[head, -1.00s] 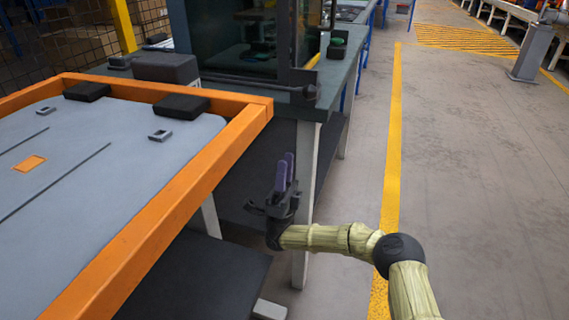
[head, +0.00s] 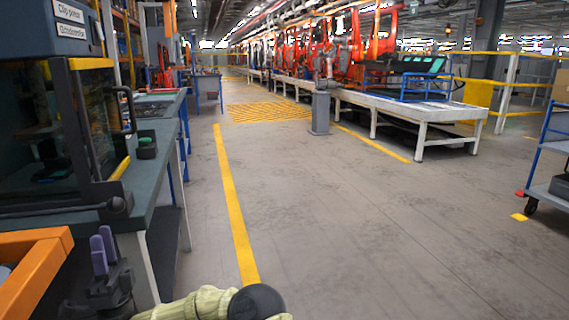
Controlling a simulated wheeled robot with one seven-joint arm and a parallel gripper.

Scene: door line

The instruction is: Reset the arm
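My gripper (head: 103,243) is at the lower left of the head view, with its two purple fingers pointing up. The fingers stand close together at a slant to the camera, so the gap between them is unclear. No object shows between them. My arm (head: 190,306) comes in from the bottom edge, and its lower links are cut off. The gripper appears in front of the workbench leg and beside the corner of the orange-framed table (head: 35,262). I cannot tell how far it is from them.
A workbench (head: 158,150) with a glazed press (head: 62,130) stands at left. A yellow floor line (head: 232,205) runs ahead, with open grey floor right of it. A grey post (head: 320,110), a long white platform (head: 430,115) and a blue trolley (head: 550,185) stand further off.

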